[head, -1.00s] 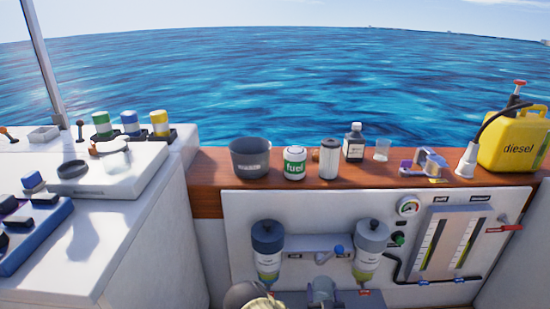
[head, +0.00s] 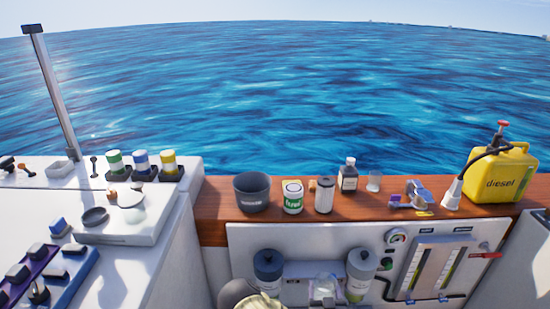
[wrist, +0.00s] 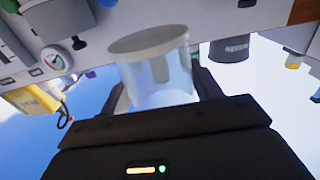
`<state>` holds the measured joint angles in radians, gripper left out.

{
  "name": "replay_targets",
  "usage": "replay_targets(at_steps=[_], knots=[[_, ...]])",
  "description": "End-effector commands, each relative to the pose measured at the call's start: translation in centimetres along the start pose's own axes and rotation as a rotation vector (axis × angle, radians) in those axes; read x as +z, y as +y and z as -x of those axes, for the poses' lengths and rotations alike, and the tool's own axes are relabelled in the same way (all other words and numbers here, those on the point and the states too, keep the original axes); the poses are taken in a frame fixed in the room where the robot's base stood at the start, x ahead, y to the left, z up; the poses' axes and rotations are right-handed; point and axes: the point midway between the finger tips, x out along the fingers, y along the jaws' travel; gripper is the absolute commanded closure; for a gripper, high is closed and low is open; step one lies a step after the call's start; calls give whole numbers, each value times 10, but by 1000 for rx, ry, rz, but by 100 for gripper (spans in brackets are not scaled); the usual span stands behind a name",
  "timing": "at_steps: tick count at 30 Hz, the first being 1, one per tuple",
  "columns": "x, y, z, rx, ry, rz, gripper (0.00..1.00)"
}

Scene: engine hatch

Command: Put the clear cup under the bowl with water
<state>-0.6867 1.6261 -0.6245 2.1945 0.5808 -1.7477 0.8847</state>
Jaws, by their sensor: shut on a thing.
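A clear cup (wrist: 160,80) is between the two fingers of my gripper (wrist: 163,92), which is shut on it. In the head view the clear cup (head: 325,286) shows low, between two filters in front of the white panel. The right filter's bowl (head: 357,288) looks yellowish. The left filter's bowl (head: 270,287) is partly cut off by my arm and the frame edge. I cannot tell which bowl has water.
A gauge (head: 396,238) is on the panel.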

Motion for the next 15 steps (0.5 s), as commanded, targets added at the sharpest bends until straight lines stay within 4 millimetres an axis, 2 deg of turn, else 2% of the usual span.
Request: replay_targets(at_steps=[1,15], knots=[[-20,0,1,-1,0,1,60],[-112,-1,11,-3,1,1,60]])
